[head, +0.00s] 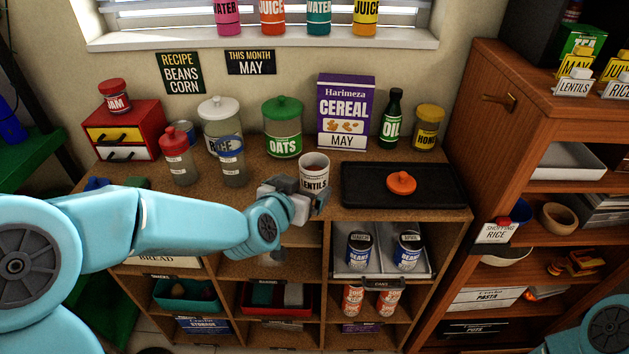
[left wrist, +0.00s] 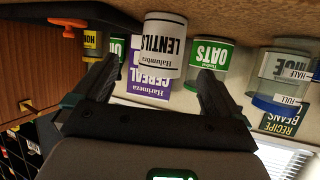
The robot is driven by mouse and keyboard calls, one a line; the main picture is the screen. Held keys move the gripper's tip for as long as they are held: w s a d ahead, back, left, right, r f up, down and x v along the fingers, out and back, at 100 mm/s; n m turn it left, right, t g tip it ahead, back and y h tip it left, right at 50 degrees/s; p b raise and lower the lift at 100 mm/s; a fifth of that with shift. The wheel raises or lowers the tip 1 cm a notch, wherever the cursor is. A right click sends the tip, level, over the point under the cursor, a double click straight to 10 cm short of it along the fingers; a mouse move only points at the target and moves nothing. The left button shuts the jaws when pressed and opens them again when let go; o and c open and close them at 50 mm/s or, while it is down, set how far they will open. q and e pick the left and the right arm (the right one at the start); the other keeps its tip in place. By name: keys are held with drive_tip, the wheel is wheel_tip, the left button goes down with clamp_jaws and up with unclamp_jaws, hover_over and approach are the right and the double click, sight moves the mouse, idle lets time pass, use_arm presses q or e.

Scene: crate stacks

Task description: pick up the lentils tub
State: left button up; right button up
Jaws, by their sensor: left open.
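My left gripper (head: 303,192) is just in front of and slightly left of the tub. In the left wrist view the gripper (left wrist: 157,75) is open and empty, its dark fingers spread wide on either side of the tub's lower image. Whether a finger touches it I cannot tell. My right gripper is out of view.
The oats jar (head: 284,128) and rice jar (head: 219,125) stand behind. The cereal box (head: 344,110) is behind the tub. A black tray (head: 440,186) with an orange lid (head: 401,182) lies to its right. Shelf compartments with cans lie below the counter.

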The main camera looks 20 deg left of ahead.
sight(311, 180)
use_arm(q)
drive_tip(key=x, duration=0.9)
drive_tip(key=shift+w+a+f, duration=0.2)
drive_tip(key=shift+a, duration=0.05)
drive_tip(key=shift+s+r, duration=0.15)
drive_tip(key=c, duration=1.1)
